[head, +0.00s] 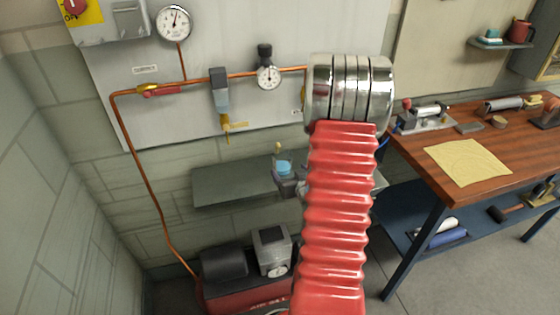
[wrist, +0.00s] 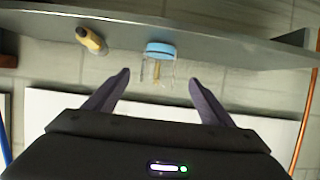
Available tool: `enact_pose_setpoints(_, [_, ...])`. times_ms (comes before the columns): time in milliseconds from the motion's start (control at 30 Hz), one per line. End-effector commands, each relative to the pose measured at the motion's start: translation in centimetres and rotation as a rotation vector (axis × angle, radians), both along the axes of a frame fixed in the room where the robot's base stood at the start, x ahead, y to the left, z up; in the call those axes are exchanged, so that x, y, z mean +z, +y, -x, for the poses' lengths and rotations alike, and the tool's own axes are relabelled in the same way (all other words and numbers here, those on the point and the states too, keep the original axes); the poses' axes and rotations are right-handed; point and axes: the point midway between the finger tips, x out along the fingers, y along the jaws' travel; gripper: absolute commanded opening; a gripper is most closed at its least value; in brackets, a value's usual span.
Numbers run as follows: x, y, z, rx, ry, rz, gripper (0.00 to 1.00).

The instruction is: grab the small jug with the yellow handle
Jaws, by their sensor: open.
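A small clear jug (head: 284,164) with blue liquid stands on the grey wall shelf (head: 232,187). In the wrist view, which looks upside down, the jug (wrist: 160,52) has clear walls and a yellowish handle facing my gripper. My gripper (wrist: 160,78) is open, its two dark fingers to either side of the jug's line. The jug appears centred at the gap, around or just beyond the fingertips; the exact depth is unclear. In the head view my gripper (head: 291,186) is close to the jug, partly hidden behind my red arm.
A yellowish bottle (wrist: 91,40) stands on the shelf beside the jug, left in the wrist view. A copper pipe (head: 150,195) with gauges runs along the wall above. A red machine (head: 245,296) sits below the shelf. A wooden workbench (head: 470,130) with tools stands right.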

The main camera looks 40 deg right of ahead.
Motion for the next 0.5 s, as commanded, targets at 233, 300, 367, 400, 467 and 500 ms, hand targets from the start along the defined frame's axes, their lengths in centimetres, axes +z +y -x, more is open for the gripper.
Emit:
enact_pose_setpoints(233, [-1.5, -1.5, -3.0, 0.002, 0.001, -0.001, 0.76])
enact_pose_setpoints(300, [-1.8, -2.0, -3.8, 0.001, 0.001, -0.001, 0.76])
enact_pose_setpoints(367, [-2.2, -2.4, -4.4, 0.001, 0.001, -0.001, 0.76])
enact_pose_setpoints(400, [-2.3, -2.6, -4.8, 0.001, -0.001, -0.001, 0.76])
enact_pose_setpoints(467, [-2.5, -2.9, -5.3, 0.001, -0.001, -0.001, 0.76])
enact_pose_setpoints(500, [-2.6, -3.0, -5.5, 0.001, -0.001, -0.001, 0.76])
